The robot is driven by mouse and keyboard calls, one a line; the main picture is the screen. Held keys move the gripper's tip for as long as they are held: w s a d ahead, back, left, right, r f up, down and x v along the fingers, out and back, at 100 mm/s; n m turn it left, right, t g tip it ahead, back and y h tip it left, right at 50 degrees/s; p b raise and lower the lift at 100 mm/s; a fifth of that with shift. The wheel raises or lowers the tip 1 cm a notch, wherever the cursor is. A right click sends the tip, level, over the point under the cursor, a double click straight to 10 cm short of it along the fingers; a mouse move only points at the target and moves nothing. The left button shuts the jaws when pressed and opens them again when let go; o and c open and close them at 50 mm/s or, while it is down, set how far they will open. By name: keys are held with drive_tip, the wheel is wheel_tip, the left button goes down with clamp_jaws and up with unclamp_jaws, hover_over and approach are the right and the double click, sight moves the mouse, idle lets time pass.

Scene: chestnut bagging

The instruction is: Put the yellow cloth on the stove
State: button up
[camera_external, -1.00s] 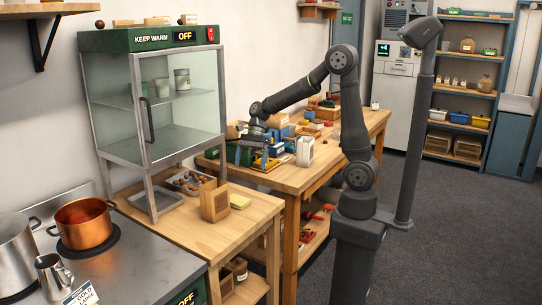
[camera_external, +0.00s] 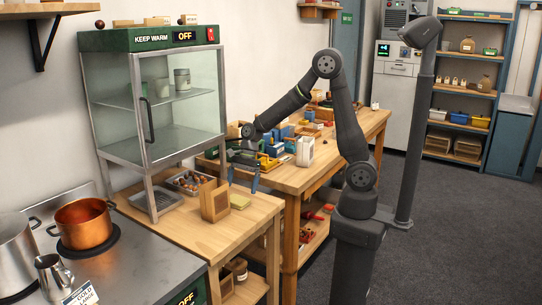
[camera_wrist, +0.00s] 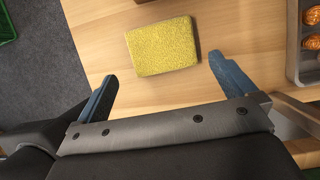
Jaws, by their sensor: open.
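The yellow cloth (camera_external: 239,201) is a small flat rectangle lying on the wooden side table, just right of a wooden box. It also shows in the wrist view (camera_wrist: 161,46), lying flat and slightly turned, beyond and between my fingertips. My gripper (camera_external: 243,182) is open and empty above the cloth; its two blue fingers (camera_wrist: 165,78) stand wide apart on either side. The stove (camera_external: 140,258) is the grey metal top at the lower left, with a copper pot (camera_external: 84,222) on a dark burner.
A wooden box (camera_external: 214,202) stands right beside the cloth. A metal tray of chestnuts (camera_external: 189,182) and the glass keep-warm cabinet (camera_external: 152,110) stand behind. A steel pot (camera_external: 15,256), a jug (camera_external: 53,275) and a sign (camera_external: 81,295) occupy the stove's left. The stove's right part is clear.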

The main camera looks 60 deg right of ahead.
sight(237, 199)
drive_tip(key=shift+x, duration=2.6)
drive_tip(key=shift+w+a+r, duration=0.1)
drive_tip(key=shift+w+a, duration=0.05)
drive_tip(key=shift+w, duration=0.05)
drive_tip(key=c, duration=0.9)
drive_tip(key=shift+r, duration=0.1)
wheel_tip(237, 199, up, 4)
drive_tip(key=shift+r, duration=0.1)
drive_tip(key=d+r, duration=0.7)
drive_tip(key=d, duration=0.5)
drive_tip(key=w+d+r+n+g+h, duration=0.1)
drive_tip(key=w+d+r+n, duration=0.2)
drive_tip(key=n, duration=0.3)
drive_tip(key=w+d+r+n+g+h, duration=0.2)
drive_tip(key=w+d+r+n, duration=0.2)
drive_tip(key=w+n, duration=0.1)
drive_tip(key=w+d+r+n+g+h, duration=0.1)
drive_tip(key=w+d+r+n, duration=0.2)
drive_tip(key=n, duration=0.3)
drive_tip(key=shift+w+d+r+n+g, duration=0.3)
drive_tip(key=shift+w+r+n, duration=0.15)
drive_tip(key=shift+r, duration=0.2)
